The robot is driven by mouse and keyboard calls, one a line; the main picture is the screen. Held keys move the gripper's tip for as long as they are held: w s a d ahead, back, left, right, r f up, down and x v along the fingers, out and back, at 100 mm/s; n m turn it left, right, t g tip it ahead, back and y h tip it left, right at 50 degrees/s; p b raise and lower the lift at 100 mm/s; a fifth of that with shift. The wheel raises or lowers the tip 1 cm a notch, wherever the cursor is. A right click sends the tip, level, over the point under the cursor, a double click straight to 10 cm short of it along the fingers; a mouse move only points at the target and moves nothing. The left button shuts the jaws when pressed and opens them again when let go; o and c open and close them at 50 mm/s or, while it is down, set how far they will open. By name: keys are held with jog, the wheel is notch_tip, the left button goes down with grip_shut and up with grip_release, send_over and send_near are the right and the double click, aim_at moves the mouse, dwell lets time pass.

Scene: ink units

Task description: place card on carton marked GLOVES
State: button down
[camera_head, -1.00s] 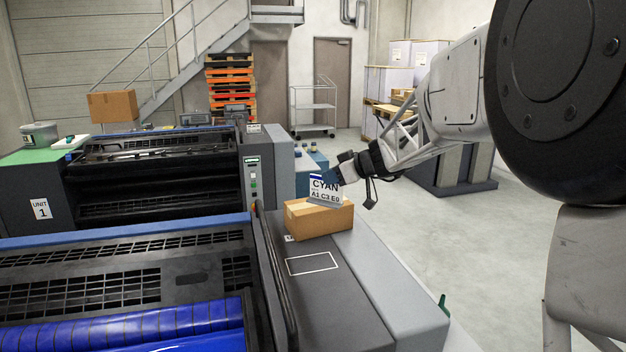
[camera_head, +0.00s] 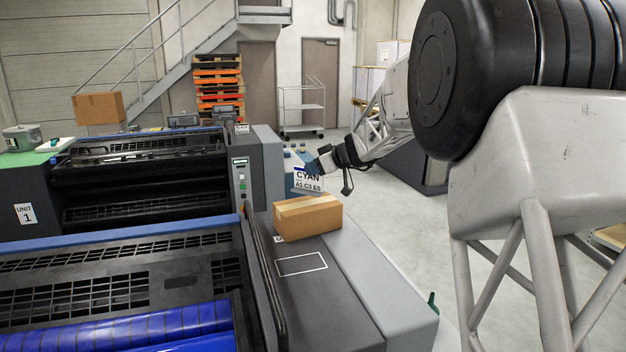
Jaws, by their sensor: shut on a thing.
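The white card (camera_head: 308,184) has a dark blue top band and reads CYAN, A1 C3 E0. My gripper (camera_head: 316,166) is shut on the card's upper part and holds it slightly tilted. In the picture the card's lower edge is just above the far edge of a brown taped carton (camera_head: 308,217). The carton sits on the grey top of the nearer unit (camera_head: 328,305). Another brown carton (camera_head: 98,108) stands far left behind the unit marked 1. I can read no GLOVES marking on either carton.
A white outlined rectangle (camera_head: 302,264) on the nearer unit's top is empty. A green handle (camera_head: 432,303) sticks up at that unit's right edge. Blue items (camera_head: 296,165) stand behind the card. Open floor lies to the right. A trolley (camera_head: 302,108) stands at the back.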

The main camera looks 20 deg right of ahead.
aim_at(313, 190)
dwell(0.3)
jog(key=shift+f, duration=1.7)
jog(key=shift+f, duration=0.2)
jog(key=c, duration=1.2)
grip_release()
jog(key=shift+c, duration=0.2)
jog(key=shift+r, duration=0.2)
jog(key=v, duration=1.2)
jog(key=shift+a, duration=0.1)
